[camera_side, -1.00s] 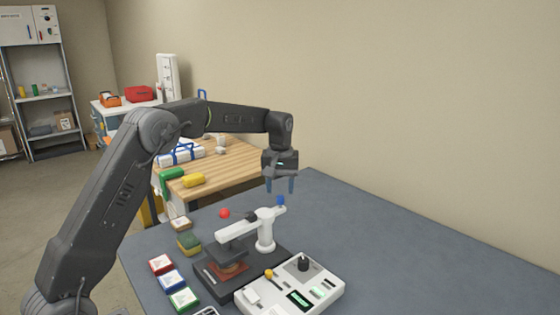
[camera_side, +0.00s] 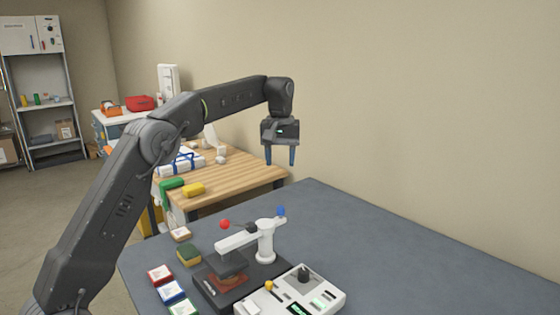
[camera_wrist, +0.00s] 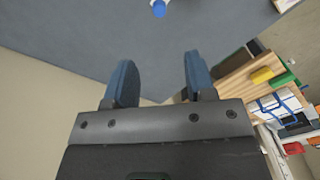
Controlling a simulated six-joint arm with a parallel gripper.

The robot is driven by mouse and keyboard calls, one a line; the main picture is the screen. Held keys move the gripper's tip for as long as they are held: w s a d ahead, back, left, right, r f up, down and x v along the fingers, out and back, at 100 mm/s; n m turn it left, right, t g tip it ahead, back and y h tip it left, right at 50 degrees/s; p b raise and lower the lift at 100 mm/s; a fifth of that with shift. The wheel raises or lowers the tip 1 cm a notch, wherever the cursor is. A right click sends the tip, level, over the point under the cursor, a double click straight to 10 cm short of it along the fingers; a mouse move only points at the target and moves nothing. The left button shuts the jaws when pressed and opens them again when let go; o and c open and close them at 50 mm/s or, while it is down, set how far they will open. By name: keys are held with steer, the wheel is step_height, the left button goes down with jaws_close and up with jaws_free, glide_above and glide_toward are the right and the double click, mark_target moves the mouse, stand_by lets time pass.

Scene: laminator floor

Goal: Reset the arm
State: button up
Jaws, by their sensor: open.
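My gripper (camera_side: 280,155) hangs in the air with its two blue fingers pointing down, above and beyond the white press arm. The fingers are apart with nothing between them. In the wrist view my gripper (camera_wrist: 155,82) also shows spread and empty. The laminator (camera_side: 235,280) stands on the grey-blue table, with a white arm over a dark base, a red ball and a blue ball (camera_side: 281,211) at its ends. The blue ball shows at the top of the wrist view (camera_wrist: 159,8), apart from the fingers.
A white control box (camera_side: 300,294) sits beside the laminator. A wooden bench (camera_side: 235,172) stands behind. The table's right side (camera_side: 430,265) is clear.

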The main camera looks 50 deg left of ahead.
steer(key=s+d+r+m+t, duration=0.4)
steer(key=s+d, duration=0.5)
steer(key=s, duration=0.5)
steer(key=s+d+f+m, duration=0.2)
steer(key=s+f, duration=0.2)
steer(key=s, duration=0.5)
steer(key=s+d+f+m+t, duration=0.1)
steer(key=s+d+f+m, duration=0.2)
steer(key=s, duration=0.6)
steer(key=shift+s+f+t, duration=0.3)
steer(key=shift+s+f, duration=0.1)
steer(key=shift+f, duration=0.35)
